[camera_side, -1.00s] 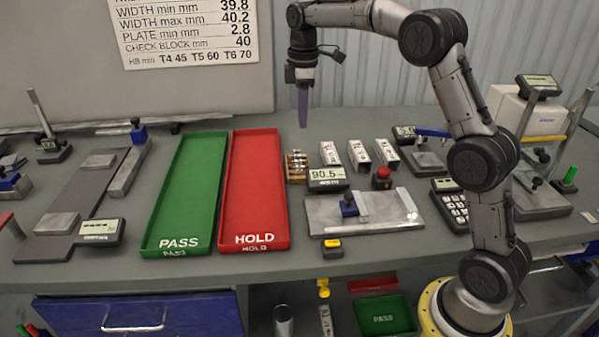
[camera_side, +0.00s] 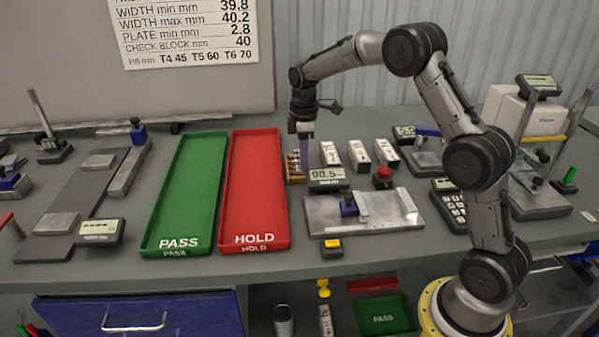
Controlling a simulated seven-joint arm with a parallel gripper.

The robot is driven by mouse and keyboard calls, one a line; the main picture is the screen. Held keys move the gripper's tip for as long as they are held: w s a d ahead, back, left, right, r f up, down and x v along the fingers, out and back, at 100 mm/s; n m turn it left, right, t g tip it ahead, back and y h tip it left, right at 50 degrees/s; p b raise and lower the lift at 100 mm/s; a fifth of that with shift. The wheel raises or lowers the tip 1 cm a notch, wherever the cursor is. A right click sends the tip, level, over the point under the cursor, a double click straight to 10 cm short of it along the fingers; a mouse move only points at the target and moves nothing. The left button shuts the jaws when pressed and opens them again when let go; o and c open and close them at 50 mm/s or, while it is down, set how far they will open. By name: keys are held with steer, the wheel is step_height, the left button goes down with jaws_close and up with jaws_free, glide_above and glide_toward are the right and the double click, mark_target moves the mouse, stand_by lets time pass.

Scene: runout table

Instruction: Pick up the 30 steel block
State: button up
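A small wooden rack (camera_side: 295,168) with brass- and steel-coloured pieces stands just right of the red HOLD tray. Its markings are too small to read, so I cannot tell which piece is the 30 steel block. My gripper (camera_side: 306,158) points straight down with its purple-grey fingers at the rack's right side. The fingers partly cover the rack. I cannot tell whether they touch a piece or how wide they stand.
The red HOLD tray (camera_side: 284,220) and green PASS tray (camera_side: 157,222) lie to the left. Several marked metal pieces, one of them here (camera_side: 358,152), stand to the right. A display (camera_side: 327,175), red button (camera_side: 383,175) and metal fixture plate (camera_side: 322,217) sit nearer the front.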

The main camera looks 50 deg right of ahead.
steer(key=shift+f, duration=0.8)
steer(key=shift+c, duration=0.3)
jaws_close()
steer(key=shift+r, duration=0.2)
